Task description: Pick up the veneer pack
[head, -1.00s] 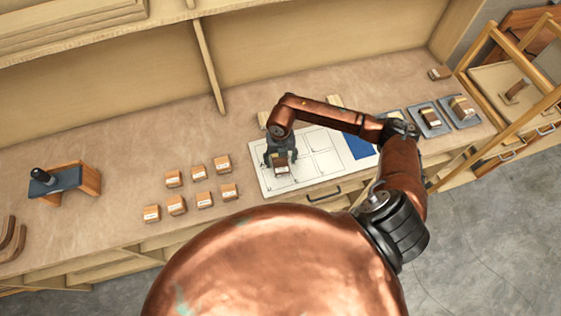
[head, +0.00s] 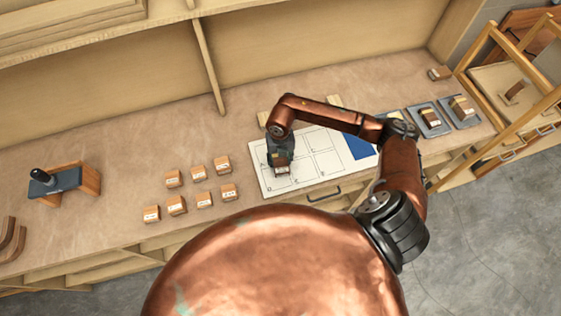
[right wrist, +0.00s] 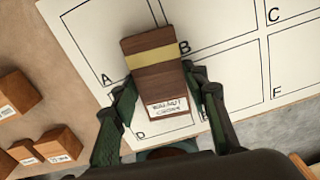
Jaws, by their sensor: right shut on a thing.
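The veneer pack (right wrist: 155,72) is a dark brown block with a yellow band and a white handwritten label, seen large in the right wrist view. It is over the white lettered board (right wrist: 218,62), near the letters A, B and D. My right gripper (right wrist: 160,98) is shut on it, one dark green finger along each side. In the head view the right gripper (head: 279,152) is at the left part of the board (head: 320,181), with the pack (head: 281,160) showing small. I cannot tell whether the pack touches the board. My left gripper is not in view.
Several small labelled wooden blocks (head: 204,200) stand left of the board. A dark-topped wooden stand (head: 60,181) is further left. Grey trays with blocks (head: 430,121) are at the right, beside a wooden rack (head: 505,75). Bare bench top lies behind the blocks.

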